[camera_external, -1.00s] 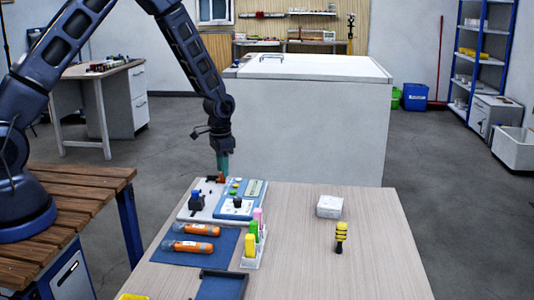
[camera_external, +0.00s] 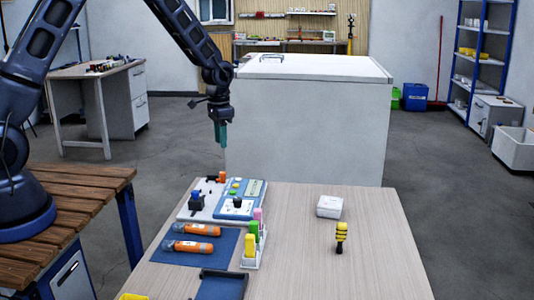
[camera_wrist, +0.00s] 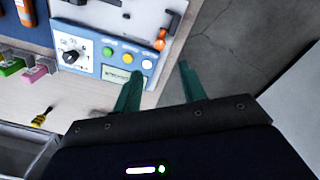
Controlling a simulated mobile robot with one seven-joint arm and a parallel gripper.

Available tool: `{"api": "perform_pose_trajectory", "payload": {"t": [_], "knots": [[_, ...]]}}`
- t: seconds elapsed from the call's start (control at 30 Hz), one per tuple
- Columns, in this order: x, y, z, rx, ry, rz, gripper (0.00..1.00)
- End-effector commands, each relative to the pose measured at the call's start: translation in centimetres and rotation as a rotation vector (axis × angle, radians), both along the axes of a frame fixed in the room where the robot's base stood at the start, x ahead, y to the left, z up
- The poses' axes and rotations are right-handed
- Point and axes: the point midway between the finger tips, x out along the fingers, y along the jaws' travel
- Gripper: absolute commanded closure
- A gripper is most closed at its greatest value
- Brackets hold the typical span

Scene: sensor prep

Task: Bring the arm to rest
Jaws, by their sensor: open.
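My gripper (camera_external: 220,138) hangs above the far edge of the wooden table (camera_external: 295,255), fingers pointing down. In the wrist view my gripper (camera_wrist: 160,85) shows two green fingers spread apart with nothing between them.
Two orange tubes (camera_external: 193,246) lie on a blue mat. A rack with coloured markers (camera_external: 250,250), a white box (camera_external: 329,207) and a yellow-black striped object (camera_external: 341,234) stand on the table. A large white chest (camera_external: 305,125) stands behind. The air around my gripper is clear.

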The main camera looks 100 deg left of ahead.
Motion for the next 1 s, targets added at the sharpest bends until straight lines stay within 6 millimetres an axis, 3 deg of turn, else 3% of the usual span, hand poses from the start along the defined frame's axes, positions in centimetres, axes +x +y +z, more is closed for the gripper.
{"api": "perform_pose_trajectory", "payload": {"t": [0.17, 0.27, 0.67, 1.0], "knots": [[0.3, -0.5, 0.5, 0.004, -0.002, -0.006, 0.59], [0.9, -1.8, 2.2, 0.014, -0.009, -0.022, 0.59], [3.3, -13.3, 13.2, 0.075, -0.064, -0.134, 0.59], [2.0, -23.5, 20.8, 0.115, -0.122, -0.23, 0.59]]}}
